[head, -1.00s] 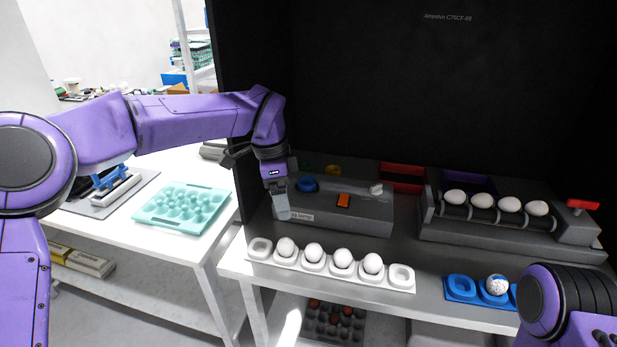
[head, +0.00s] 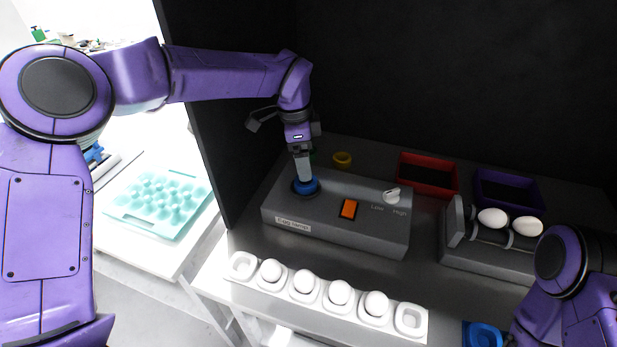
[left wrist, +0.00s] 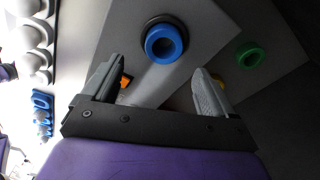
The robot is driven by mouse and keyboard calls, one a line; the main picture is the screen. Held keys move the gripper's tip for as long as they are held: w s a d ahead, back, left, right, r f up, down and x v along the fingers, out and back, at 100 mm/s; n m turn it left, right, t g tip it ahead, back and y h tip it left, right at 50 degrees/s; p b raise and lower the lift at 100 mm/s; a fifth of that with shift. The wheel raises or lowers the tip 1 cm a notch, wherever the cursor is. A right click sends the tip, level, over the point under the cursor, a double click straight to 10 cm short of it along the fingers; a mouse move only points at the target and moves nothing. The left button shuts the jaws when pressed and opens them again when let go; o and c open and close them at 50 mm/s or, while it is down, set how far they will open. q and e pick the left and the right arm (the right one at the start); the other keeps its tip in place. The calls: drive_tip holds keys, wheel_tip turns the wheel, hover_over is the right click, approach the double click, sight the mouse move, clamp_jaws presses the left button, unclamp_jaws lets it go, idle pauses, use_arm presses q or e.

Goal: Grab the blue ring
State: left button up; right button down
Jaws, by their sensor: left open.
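The blue ring (head: 306,187) sits at the left end of the grey egg lamp box (head: 290,226), on a dark round seat. My left gripper (head: 304,176) reaches down over it, its fingers partly covering the ring in the head view. In the left wrist view the blue ring (left wrist: 165,43) lies beyond the gap between the two open fingertips of my left gripper (left wrist: 157,68), apart from them. Nothing is between the fingers. My right arm shows at the lower right, but its gripper is not in view.
A yellow ring (head: 342,159) and a green ring (left wrist: 249,54) lie behind the box. An orange switch (head: 349,209) and white knob (head: 391,197) are on its top. A white egg tray (head: 241,266) stands in front; red (head: 428,175) and purple (head: 508,190) bins stand right.

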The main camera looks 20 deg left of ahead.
use_arm(q)
drive_tip(key=f+p, duration=0.1)
drive_tip(key=f, duration=0.3)
drive_tip(key=w+f+p, duration=0.1)
drive_tip(key=f, duration=0.1)
drive_tip(key=shift+f+p, duration=0.2)
drive_tip(key=shift+p, duration=0.15)
drive_tip(key=shift+s+f, duration=0.1)
drive_tip(key=shift+f, duration=0.1)
drive_tip(key=shift+s+d, duration=0.1)
drive_tip(key=c, duration=1.1)
